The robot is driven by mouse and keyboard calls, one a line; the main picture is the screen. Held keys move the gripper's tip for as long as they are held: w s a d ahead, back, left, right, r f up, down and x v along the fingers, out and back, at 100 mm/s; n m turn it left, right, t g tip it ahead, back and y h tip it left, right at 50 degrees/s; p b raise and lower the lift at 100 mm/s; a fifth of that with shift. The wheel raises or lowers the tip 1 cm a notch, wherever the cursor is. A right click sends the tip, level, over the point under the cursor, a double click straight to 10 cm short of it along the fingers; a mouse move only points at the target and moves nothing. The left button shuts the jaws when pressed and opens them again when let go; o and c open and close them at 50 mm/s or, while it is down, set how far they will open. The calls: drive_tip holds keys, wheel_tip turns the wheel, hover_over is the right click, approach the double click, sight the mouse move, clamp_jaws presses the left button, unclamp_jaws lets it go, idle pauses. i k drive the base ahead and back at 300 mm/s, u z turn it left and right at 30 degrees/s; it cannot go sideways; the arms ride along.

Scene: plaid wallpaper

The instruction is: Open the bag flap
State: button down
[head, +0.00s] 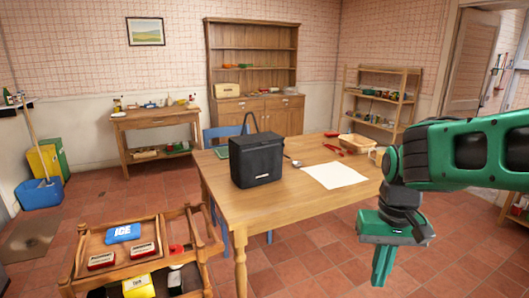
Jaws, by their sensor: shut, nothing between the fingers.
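A black bag (257,160) stands upright on the wooden table (285,205), near its left end. Its thin handle loop stands up above the top. The flap on top looks closed, with its edge folded over the upper front. A small pale label shows low on the front. My gripper (381,270) hangs to the right of the table's front edge, pointing down. It is shut and empty, well apart from the bag. The bag's back is hidden.
A white paper sheet (334,175), red-handled tool (333,149) and basket (357,143) lie on the table right of the bag. A wooden cart (205,250) with an ice pack (123,233) stands front left. A blue chair (222,133) is behind the table.

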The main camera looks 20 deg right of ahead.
sight(262, 138)
drive_tip(key=i, duration=1)
